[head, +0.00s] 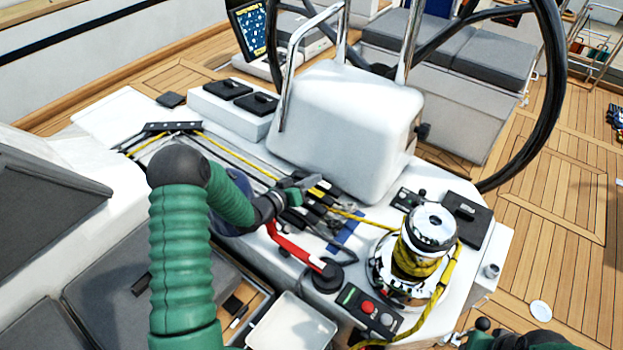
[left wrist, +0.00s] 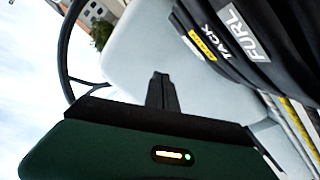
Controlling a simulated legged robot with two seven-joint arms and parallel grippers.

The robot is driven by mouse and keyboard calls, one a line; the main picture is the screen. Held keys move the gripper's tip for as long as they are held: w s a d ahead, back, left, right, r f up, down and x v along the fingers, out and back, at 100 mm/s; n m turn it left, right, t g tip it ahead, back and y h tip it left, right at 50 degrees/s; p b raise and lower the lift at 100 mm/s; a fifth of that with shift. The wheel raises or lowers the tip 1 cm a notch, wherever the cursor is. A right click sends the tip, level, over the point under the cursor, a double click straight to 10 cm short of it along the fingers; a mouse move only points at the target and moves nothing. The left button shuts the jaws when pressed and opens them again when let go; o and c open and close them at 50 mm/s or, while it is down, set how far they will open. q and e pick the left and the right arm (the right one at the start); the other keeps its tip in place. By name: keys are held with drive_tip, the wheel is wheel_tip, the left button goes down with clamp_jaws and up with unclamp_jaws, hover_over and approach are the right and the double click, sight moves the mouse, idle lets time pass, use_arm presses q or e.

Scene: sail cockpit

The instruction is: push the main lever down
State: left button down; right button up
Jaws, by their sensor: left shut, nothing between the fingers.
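The row of black clutch levers (head: 313,208) lies on the white console, just left of the winch. Which of them is the main lever I cannot tell, as no label is legible in the head view. In the left wrist view, the labels on the black levers read FURL (left wrist: 242,32) and TACK (left wrist: 203,45); no main label shows there. My left gripper (head: 311,182) is shut and empty, above the far end of the lever row, and partly covers it. Its closed fingers show in the left wrist view (left wrist: 162,92). Contact with a lever cannot be told.
A chrome winch (head: 431,228) with yellow rope is to the right. A white pedestal (head: 345,125) and black steering wheel (head: 553,80) rise behind. Part of my right arm shows at the bottom right edge.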

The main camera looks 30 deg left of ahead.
sight(322, 194)
use_arm(q)
drive_tip(key=d+f+m+b, duration=0.1)
drive_tip(key=d+f+m+y+b, duration=0.1)
drive_tip(key=b, duration=0.1)
drive_tip(key=d+f+m+b, duration=0.1)
drive_tip(key=f+m, duration=0.1)
drive_tip(key=shift+s+d+f+y+b, duration=0.1)
drive_tip(key=shift+s+d+y+b, duration=0.15)
drive_tip(key=shift+y+b, duration=0.15)
drive_tip(key=shift+a, duration=0.1)
drive_tip(key=shift+r, duration=0.2)
